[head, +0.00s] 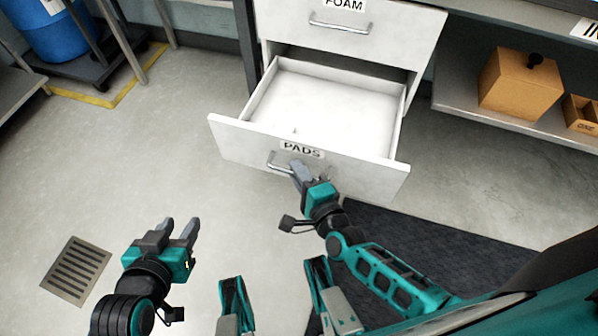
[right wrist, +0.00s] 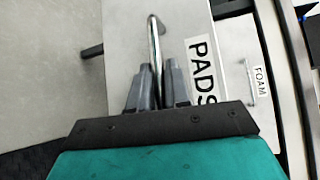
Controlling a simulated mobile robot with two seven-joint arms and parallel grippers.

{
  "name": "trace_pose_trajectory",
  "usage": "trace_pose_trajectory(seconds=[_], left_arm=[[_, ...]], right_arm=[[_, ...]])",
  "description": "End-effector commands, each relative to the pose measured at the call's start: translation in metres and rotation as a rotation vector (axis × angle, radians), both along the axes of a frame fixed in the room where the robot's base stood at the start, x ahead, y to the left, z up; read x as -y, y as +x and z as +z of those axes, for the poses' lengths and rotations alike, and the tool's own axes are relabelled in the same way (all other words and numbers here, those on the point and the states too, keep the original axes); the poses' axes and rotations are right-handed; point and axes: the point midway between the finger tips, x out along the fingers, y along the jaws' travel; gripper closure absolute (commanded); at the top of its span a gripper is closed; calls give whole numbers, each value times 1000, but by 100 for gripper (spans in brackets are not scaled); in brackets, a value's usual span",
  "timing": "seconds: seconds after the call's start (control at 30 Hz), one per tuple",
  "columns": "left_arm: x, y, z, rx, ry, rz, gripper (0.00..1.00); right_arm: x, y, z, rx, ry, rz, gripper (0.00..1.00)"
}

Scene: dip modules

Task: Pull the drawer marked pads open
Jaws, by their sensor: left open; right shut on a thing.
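The white drawer marked PADS (head: 225,136) stands pulled out of its cabinet in the head view, and its inside looks empty. Its front also shows in the right wrist view (right wrist: 125,30). My right gripper (head: 297,168) is shut on the drawer's metal bar handle (head: 275,164). In the right wrist view the handle (right wrist: 154,45) runs between the two grey fingers. My left gripper (head: 180,226) is open and empty, low over the floor at the left, well apart from the drawer.
A closed drawer marked FOAM (head: 395,22) is above. A shelf at the right holds a cardboard box (head: 520,84) and a smaller box (head: 580,113). A dark mat (head: 430,240) lies below the drawer. A blue barrel (head: 50,30) stands at the back left.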

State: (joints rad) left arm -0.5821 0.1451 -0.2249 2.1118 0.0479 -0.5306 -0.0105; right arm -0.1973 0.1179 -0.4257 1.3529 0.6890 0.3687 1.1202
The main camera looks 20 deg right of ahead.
Motion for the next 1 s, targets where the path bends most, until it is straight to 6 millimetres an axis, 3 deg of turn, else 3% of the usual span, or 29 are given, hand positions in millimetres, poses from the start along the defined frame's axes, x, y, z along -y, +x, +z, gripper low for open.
trace_pose_trajectory(seconds=[0.23, 0.27, 0.43, 1.0], left_arm=[[0, 0, 0, 0, 0, 0, 57], [0, 0, 0, 0, 0, 0, 57], [0, 0, 0, -1, 0, 0, 57], [0, 0, 2, 0, 1, 1, 57]], right_arm=[[1, 0, 0, 0, 0, -1, 100], [1, 0, 0, 0, 0, -1, 80], [0, 0, 0, 0, 0, -1, 64], [-2, 0, 2, 0, 1, 0, 64]])
